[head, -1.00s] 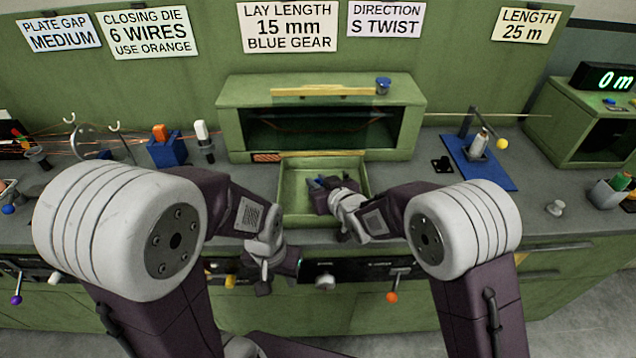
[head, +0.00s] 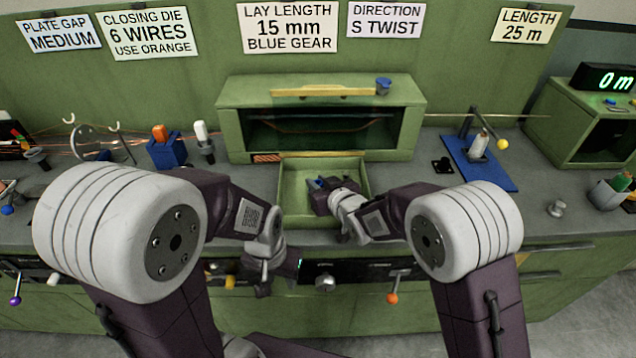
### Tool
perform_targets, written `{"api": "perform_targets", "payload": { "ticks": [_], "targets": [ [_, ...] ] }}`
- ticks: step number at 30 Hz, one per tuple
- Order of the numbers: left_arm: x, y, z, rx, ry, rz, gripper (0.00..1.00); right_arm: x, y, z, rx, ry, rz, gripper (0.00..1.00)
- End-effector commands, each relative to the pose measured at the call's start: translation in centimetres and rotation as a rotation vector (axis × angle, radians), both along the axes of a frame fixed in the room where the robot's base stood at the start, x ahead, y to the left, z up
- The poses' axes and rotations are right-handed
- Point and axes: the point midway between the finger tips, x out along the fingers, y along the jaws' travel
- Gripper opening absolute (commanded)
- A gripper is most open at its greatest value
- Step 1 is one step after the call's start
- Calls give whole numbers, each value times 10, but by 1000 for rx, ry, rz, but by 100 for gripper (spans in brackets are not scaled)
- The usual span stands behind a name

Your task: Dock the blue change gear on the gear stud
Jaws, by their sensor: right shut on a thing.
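My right gripper (head: 322,190) reaches into an open green drawer (head: 293,190) at the front of the green cabinet. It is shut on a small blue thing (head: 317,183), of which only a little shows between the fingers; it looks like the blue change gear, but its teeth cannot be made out. My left gripper (head: 264,286) hangs low in front of the bench's control panel, left of the drawer, with nothing visible in it; its finger gap is too small to tell. I cannot make out the gear stud for certain.
The green cabinet (head: 229,130) has a dark opening above the drawer and a small blue cup-like thing (head: 383,85) on top. A blue plate (head: 490,176) with a spool stands to the right. Knobs and levers (head: 392,298) line the front panel.

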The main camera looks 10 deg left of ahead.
Motion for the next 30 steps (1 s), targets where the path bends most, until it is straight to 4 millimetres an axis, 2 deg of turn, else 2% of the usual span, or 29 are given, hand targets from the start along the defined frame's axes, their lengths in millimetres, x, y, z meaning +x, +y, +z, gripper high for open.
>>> {"api": "perform_targets", "payload": {
  "ticks": [22, 30],
  "targets": [
    [0, 0, -14, 0, 0, 0, 36, 0, 0, -16, 0, 0, 0, 0],
    [0, 0, -9, 0, 0, 0, 36, 0, 0, -9, 1, -1, 0, 0]
  ]
}}
